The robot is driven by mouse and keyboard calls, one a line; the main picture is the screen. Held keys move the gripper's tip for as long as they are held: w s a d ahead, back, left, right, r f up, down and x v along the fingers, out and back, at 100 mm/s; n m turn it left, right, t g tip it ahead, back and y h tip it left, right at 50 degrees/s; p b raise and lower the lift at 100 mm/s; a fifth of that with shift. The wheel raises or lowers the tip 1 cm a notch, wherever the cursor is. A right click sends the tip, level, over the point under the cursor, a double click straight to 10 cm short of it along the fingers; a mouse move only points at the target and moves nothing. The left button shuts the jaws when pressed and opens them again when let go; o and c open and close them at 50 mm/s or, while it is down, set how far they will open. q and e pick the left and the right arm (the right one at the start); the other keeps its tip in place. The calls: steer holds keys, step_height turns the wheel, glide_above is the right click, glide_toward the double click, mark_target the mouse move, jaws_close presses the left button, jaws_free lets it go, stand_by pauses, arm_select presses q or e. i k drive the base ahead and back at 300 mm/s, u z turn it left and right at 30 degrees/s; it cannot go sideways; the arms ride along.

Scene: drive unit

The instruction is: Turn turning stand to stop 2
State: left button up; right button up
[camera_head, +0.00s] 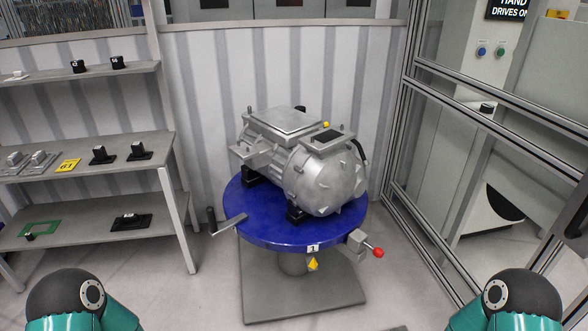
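The turning stand has a round blue top (240,206) on a short post above a grey base plate (300,292). A white label "1" (313,248) is on the front rim, directly above a yellow pointer (313,264). A crank with a black grip (212,219) sticks out at the rim's left. A metal block with a red knob (378,252) is at the front right. The grey drive unit (325,183) rests on black mounts on the top. Only parts of my arms show in the bottom corners; neither gripper is in view.
A grey shelf (90,154) with black and metal parts and a yellow "61" card (67,165) stands at the left. A framed glass partition (465,150) runs along the right. A ribbed wall is close behind the stand. The floor in front is mostly clear.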

mark_target(299, 187)
steer(key=i, duration=0.8)
steer(key=z, duration=0.1)
steer(key=k, duration=1.1)
steer(key=u, duration=0.85)
steer(key=i, duration=1.55)
steer(key=u, duration=0.15)
